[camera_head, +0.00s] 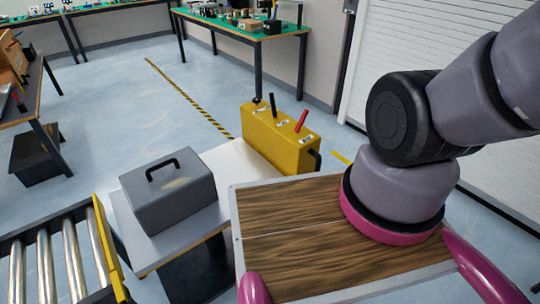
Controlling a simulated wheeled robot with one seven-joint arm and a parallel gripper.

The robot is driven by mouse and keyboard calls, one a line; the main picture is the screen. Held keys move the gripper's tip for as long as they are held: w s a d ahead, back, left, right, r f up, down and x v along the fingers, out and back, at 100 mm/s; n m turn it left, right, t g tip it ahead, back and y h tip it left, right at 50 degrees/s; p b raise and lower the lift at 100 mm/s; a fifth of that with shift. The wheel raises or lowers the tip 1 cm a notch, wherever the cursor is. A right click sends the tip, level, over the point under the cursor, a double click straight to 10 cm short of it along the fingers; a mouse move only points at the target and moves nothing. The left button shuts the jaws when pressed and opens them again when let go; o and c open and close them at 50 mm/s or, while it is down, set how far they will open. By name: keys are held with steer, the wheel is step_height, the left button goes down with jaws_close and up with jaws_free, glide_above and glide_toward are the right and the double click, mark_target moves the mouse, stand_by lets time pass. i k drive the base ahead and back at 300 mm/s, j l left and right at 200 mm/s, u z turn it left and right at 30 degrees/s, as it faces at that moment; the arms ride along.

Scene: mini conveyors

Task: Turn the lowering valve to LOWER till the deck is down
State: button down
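A yellow box (275,140) stands at the far right end of a pale deck (225,163). On its top are a black upright lever (272,105), a red tilted lever (301,121) and a small black knob (256,100), with small white labels too small to read. A black handle or hose (316,159) shows at its right end. I cannot tell which control is the lowering valve. A grey toolbox (168,190) with a black handle sits on the deck. The deck stands above the floor over a dark shape. My gripper is not in view; only my arm's upper links show.
A roller conveyor (72,262) with a yellow end rail lies close left of the deck. My own wood-topped base fills the lower right. A green-topped workbench (240,28) stands at the back, another bench at far left. Blue floor beyond the deck is clear.

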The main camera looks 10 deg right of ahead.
mark_target(256, 100)
steer(key=k+j+u, duration=0.1)
steer(key=k+u, duration=0.2)
steer(key=k, duration=0.35)
steer(key=i+l+u, duration=0.2)
steer(key=l+u, duration=0.15)
steer(key=u, duration=0.15)
steer(key=i+l+u, duration=0.1)
steer(key=l+u, duration=0.35)
steer(key=i+l, duration=0.1)
steer(key=l, duration=0.3)
steer(key=i+l, duration=0.1)
steer(key=l, duration=0.35)
steer(key=i+l, duration=0.1)
steer(key=l, duration=0.3)
steer(key=i+l, duration=0.1)
steer(key=l, duration=0.3)
